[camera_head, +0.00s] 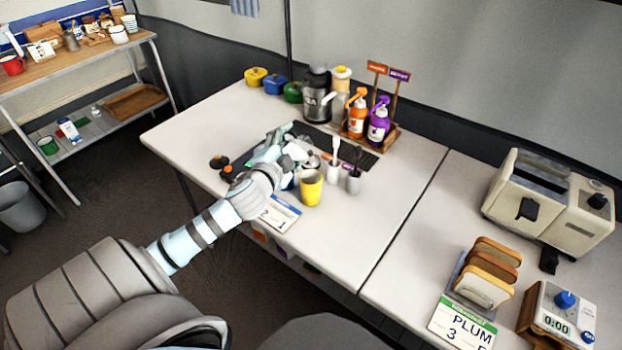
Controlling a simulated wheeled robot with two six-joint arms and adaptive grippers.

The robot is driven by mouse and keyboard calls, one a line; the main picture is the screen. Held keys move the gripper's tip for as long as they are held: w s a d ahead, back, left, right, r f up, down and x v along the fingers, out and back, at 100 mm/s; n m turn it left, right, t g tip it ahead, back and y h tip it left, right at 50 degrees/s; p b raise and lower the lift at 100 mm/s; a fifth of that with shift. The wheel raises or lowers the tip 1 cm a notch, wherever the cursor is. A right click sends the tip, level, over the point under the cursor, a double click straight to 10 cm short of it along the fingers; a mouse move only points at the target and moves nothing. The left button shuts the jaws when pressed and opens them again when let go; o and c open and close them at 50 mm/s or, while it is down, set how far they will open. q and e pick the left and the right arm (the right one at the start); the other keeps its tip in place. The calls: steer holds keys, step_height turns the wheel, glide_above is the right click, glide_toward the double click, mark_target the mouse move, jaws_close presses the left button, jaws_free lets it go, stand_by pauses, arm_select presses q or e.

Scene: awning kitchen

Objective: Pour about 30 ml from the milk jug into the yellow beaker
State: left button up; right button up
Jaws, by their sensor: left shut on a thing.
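The yellow beaker (311,188) stands upright on the white table, just right of and nearer than my left gripper. My left gripper (291,150) comes in from the left and is shut on what looks like the milk jug (297,151), a small pale thing mostly hidden by the hand. I cannot make out its tilt or the milk level. The beaker's inside is too small to read. My right gripper is not in view.
A grey cup (354,183) with utensils stands right of the beaker. Orange (357,118) and purple (378,125) pump bottles and a dark grey canister (317,98) stand behind. A number card (280,213) lies in front.

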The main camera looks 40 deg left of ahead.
arm_select(q)
steer(key=shift+r+b, duration=0.15)
steer(key=shift+b, duration=0.25)
steer(key=shift+d+r+m+b, duration=0.15)
steer(key=shift+m+b, duration=0.15)
steer(key=shift+m, duration=0.2)
steer(key=shift+t+b, duration=0.3)
steer(key=shift+f+m+y+b, duration=0.2)
steer(key=shift+m+y+b, duration=0.1)
steer(key=shift+y+b, duration=0.15)
steer(key=shift+f+b, duration=0.1)
steer(key=shift+b, duration=0.55)
steer(key=shift+m, duration=0.3)
steer(key=shift+d+r+m, duration=0.2)
steer(key=shift+m, duration=0.1)
steer(key=shift+a+r+m, duration=0.15)
steer(key=shift+a+m, duration=0.05)
steer(key=shift+m, duration=0.1)
steer(key=shift+a+t+y, duration=0.25)
steer(key=shift+a+t, duration=0.05)
